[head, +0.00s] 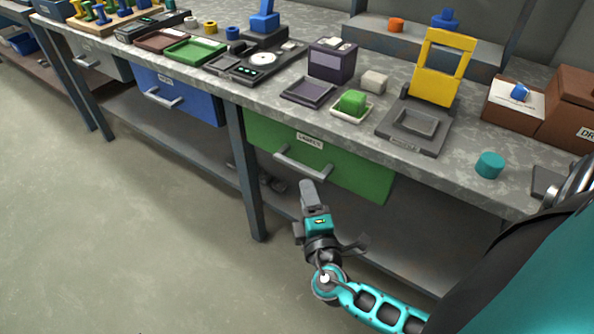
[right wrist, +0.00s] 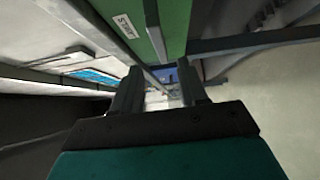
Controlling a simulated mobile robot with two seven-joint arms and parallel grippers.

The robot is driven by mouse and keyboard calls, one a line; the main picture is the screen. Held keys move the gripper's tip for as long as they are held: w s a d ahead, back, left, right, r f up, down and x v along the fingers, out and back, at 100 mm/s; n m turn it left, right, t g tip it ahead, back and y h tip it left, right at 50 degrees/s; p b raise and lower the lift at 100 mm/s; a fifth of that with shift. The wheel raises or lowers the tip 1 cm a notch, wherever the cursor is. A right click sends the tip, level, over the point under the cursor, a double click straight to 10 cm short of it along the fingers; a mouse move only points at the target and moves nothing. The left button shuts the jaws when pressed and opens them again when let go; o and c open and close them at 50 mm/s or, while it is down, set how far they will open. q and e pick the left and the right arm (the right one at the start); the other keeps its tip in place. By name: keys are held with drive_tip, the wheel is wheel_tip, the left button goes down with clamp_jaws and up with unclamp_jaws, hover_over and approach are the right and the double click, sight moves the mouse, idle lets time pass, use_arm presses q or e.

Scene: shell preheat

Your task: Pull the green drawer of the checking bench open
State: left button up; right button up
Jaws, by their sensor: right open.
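The green drawer (head: 345,168) is under the bench top, with a labelled front and a grey bar handle (head: 302,168). It looks shut in the head view. My right gripper (head: 308,187) is just below and in front of the handle, pointing at the drawer. In the right wrist view its two fingers (right wrist: 157,88) are apart. The green drawer front (right wrist: 174,22) shows above them there, with its label at the upper left. I cannot tell whether the handle lies between the fingers. My left gripper is not in view.
The checking bench (head: 330,122) carries a green block (head: 352,101), a yellow frame stand (head: 442,66) and a teal cylinder (head: 489,165). A blue drawer (head: 190,97) is to the left, past a bench leg (head: 246,170). The floor in front (head: 120,230) is clear.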

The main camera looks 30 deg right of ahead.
sight(300, 171)
drive_tip(key=x, duration=0.8)
drive_tip(key=shift+a, duration=0.1)
clamp_jaws()
idle(0.4)
